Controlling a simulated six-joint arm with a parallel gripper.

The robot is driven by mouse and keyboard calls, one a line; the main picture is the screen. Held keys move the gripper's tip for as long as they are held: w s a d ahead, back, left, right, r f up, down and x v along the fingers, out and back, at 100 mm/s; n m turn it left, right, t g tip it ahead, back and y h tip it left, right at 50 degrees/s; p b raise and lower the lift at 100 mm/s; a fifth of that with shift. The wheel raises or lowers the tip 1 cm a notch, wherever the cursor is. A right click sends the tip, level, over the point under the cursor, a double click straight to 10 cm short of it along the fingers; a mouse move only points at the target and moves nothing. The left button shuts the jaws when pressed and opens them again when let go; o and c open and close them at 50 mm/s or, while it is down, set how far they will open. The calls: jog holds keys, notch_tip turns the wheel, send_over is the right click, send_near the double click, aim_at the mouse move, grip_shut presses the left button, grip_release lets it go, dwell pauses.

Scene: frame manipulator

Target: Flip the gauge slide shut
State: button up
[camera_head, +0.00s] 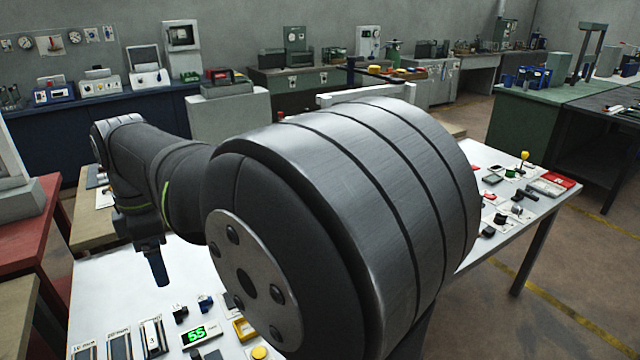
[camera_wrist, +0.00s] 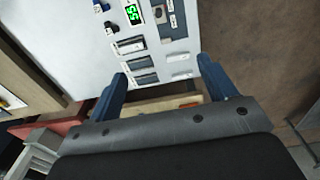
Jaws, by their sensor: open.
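My gripper (camera_head: 157,268) hangs over the left part of the white table, pointing down, above the surface. In the wrist view its two blue fingers (camera_wrist: 162,82) are wide apart with nothing between them. Several flat, slide-like panels lie in a row at the table's near edge: a dark one (camera_head: 120,345), and one with a white block marked 3 (camera_head: 152,337). The dark panels (camera_wrist: 140,63) also show in the wrist view, just beyond the fingertips. I cannot tell which is the gauge slide, or whether it is open.
A green digital display (camera_head: 194,335) reading 55 lies right of the panels, with a yellow button (camera_head: 260,352) further right. Small dark and blue parts (camera_head: 205,303) stand behind it. My arm hides the table's middle. The white surface (camera_head: 115,285) near my gripper is clear.

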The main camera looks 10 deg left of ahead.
jog(key=c, duration=0.7)
jog(key=shift+w+d+f, duration=0.1)
jog(key=shift+w+f, duration=0.1)
jog(key=shift+f, duration=0.2)
jog(key=c, duration=0.4)
jog(key=f, duration=0.1)
jog(key=w+f+m+g, duration=0.1)
jog(key=d+f+m, duration=0.1)
jog(key=shift+w+f, duration=0.15)
jog(key=shift+f, duration=0.1)
grip_shut()
jog(key=w+d+f+m+g+y, duration=0.2)
jog(key=d+f+m, duration=0.3)
jog(key=f+m, duration=0.4)
jog(key=w+d+f+m+g+y, duration=0.2)
jog(key=w+d+f+m+y, duration=0.3)
jog(key=f+m, duration=0.4)
jog(key=shift+w+d+f, duration=0.25)
jog(key=shift+d+f, duration=0.05)
jog(key=shift+d, duration=0.3)
